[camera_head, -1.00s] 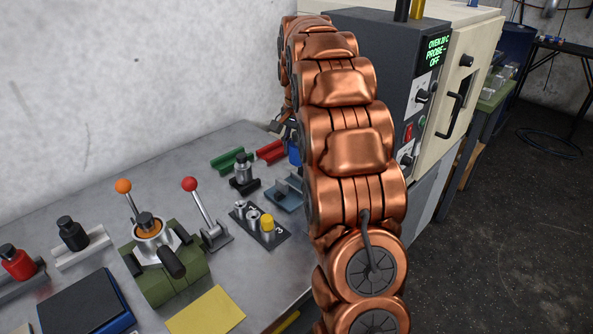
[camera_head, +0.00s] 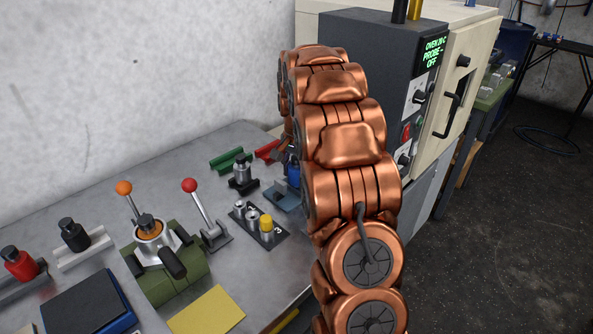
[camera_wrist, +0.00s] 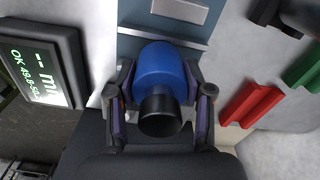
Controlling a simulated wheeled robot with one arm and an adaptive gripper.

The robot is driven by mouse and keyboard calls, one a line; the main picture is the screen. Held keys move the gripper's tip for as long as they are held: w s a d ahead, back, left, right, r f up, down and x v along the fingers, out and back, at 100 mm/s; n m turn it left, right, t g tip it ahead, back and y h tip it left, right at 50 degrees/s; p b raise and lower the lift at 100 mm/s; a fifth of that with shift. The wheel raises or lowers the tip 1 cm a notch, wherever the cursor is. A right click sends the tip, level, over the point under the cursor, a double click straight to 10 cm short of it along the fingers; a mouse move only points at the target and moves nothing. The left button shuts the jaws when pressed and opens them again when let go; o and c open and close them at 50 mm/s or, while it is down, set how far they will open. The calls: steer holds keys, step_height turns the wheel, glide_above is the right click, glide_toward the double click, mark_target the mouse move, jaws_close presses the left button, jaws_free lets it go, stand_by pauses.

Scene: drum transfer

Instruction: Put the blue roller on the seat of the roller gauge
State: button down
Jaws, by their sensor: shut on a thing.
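The blue roller (camera_wrist: 160,70), with a dark cylindrical end, is between the two fingers of my gripper (camera_wrist: 160,98) in the wrist view. The gripper is shut on it. In the head view the blue roller (camera_head: 293,172) shows just left of my copper arm, which hides most of the gripper. The roller gauge (camera_head: 284,196) has a blue-grey base, partly behind my arm. In the wrist view the gauge base (camera_wrist: 202,52) lies behind the roller. The roller and gripper hide the seat, so I cannot tell whether the roller touches it.
A lit display (camera_wrist: 35,72) stands left of the gripper in the wrist view. Red (camera_wrist: 250,104) and green (camera_wrist: 303,66) holders lie to the right. The oven (camera_head: 385,90) is behind.

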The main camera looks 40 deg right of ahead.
steer(key=shift+c, duration=2.3)
jaws_free()
steer(key=shift+f, duration=0.1)
step_height(320, 180, up, 11)
steer(key=shift+w+r+b, duration=0.1)
steer(key=shift+b, duration=1)
steer(key=shift+r, duration=0.55)
